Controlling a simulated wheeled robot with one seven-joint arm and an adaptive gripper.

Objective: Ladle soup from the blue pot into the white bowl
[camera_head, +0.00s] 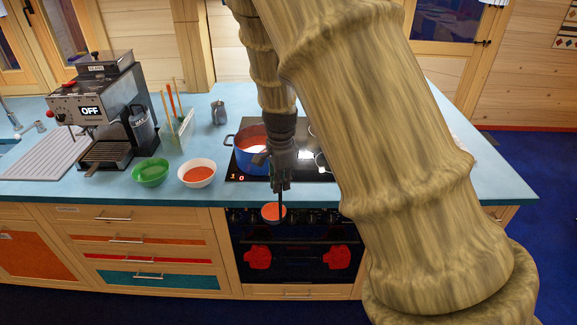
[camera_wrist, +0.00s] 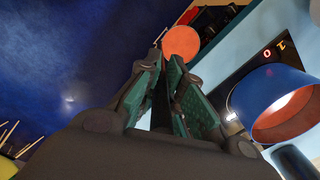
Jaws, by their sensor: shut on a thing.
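My gripper (camera_head: 279,186) is shut on the ladle (camera_head: 273,212) and points down in front of the cooktop. The ladle's cup hangs below it, past the counter's front edge, filled with orange-red soup; the cup also shows as an orange disc in the wrist view (camera_wrist: 181,42). The blue pot (camera_head: 243,158) stands on the cooktop behind my gripper, which hides part of it; the pot is at the right in the wrist view (camera_wrist: 268,88). The white bowl (camera_head: 197,184) stands on the counter left of the pot and holds orange-red soup.
A green bowl (camera_head: 150,173) stands left of the white bowl. A coffee machine (camera_head: 98,115), a utensil holder (camera_head: 180,137) and a metal jug (camera_head: 218,113) are on the blue counter. The oven (camera_head: 290,250) with red mitts is below the ladle. My arm covers the right side.

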